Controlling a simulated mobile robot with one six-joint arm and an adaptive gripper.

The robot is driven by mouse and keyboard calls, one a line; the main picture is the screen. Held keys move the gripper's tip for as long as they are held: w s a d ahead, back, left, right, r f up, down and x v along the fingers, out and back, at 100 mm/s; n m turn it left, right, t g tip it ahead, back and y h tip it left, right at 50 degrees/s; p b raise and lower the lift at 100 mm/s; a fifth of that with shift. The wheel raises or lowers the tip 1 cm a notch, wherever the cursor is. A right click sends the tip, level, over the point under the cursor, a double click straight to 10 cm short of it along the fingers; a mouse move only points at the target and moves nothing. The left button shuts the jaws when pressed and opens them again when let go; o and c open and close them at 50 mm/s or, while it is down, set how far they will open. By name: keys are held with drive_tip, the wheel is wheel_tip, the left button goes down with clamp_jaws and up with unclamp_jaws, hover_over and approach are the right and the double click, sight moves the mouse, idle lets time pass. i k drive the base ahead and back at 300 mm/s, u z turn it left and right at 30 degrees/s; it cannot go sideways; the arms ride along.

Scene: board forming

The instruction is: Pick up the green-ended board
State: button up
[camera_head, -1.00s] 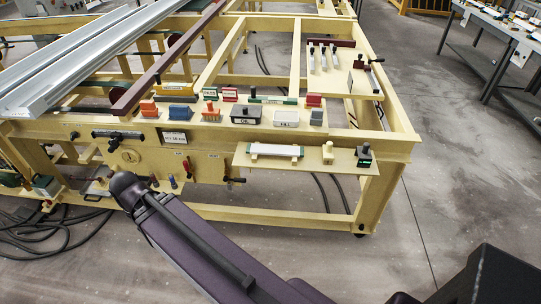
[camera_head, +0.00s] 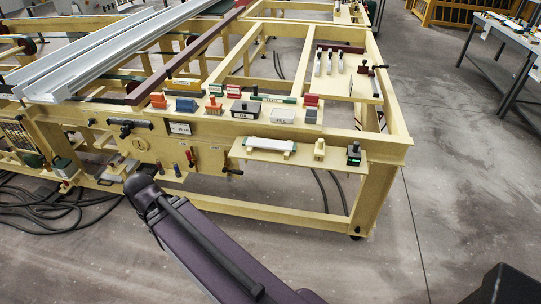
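A short white board (camera_head: 270,144) with small green ends lies flat on the small yellow side shelf (camera_head: 302,157) at the front right of the yellow frame. It seems to rest on small light blocks. My purple arm link (camera_head: 205,240) rises from the bottom edge to a dark joint left of the shelf, apart from the board. My gripper is not in view, so its state does not show.
On the same shelf, right of the board, stand a cream block (camera_head: 319,149) and a dark block with a green part (camera_head: 354,154). Colored blocks and labelled bins (camera_head: 245,110) line the ledge behind. Cables (camera_head: 50,210) lie on the floor at left.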

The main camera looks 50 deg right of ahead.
sight(250, 142)
drive_tip(key=k, duration=1.45)
drive_tip(key=z, duration=1.4)
drive_tip(key=i, duration=1.05)
drive_tip(key=u, duration=0.05)
